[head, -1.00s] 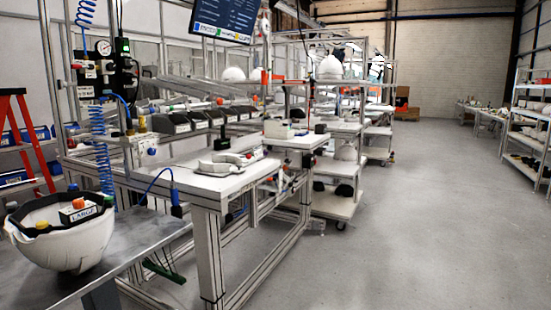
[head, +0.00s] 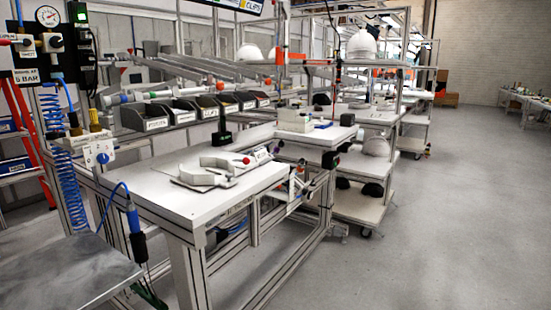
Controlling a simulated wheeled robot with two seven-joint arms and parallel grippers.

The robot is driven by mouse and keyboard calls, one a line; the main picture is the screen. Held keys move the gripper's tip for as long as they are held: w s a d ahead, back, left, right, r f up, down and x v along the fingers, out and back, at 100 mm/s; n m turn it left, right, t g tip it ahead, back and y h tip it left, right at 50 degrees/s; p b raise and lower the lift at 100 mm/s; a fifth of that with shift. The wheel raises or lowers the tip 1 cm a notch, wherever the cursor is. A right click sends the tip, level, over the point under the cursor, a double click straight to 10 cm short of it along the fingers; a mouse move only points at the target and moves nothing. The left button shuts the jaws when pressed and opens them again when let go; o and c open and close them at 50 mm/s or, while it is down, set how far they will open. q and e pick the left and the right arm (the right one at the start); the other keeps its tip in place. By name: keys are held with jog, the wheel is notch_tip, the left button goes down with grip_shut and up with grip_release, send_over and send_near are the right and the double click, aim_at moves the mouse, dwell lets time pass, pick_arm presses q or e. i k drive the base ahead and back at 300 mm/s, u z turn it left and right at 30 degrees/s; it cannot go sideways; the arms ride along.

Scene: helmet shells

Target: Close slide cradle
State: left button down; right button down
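The slide cradle (head: 203,177) lies on the white top of a workbench (head: 150,190) in the middle left of the head view. It looks like pale curved jaw pieces on a flat plate, with a notch open between them. A small red knob (head: 245,160) shows at its right. From here I cannot tell exactly how wide the gap between its halves is. Neither of my grippers is in view.
A grey metal table (head: 65,275) stands at the near left. A row of black bins (head: 190,112) runs behind the bench. A blue hose tool (head: 135,222) hangs at the bench's left corner. Wheeled carts (head: 362,205) stand behind. The floor on the right (head: 440,240) is clear.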

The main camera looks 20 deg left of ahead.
aim_at(212, 171)
jog(key=u, duration=0.55)
jog(key=i, duration=1)
jog(key=u, duration=0.9)
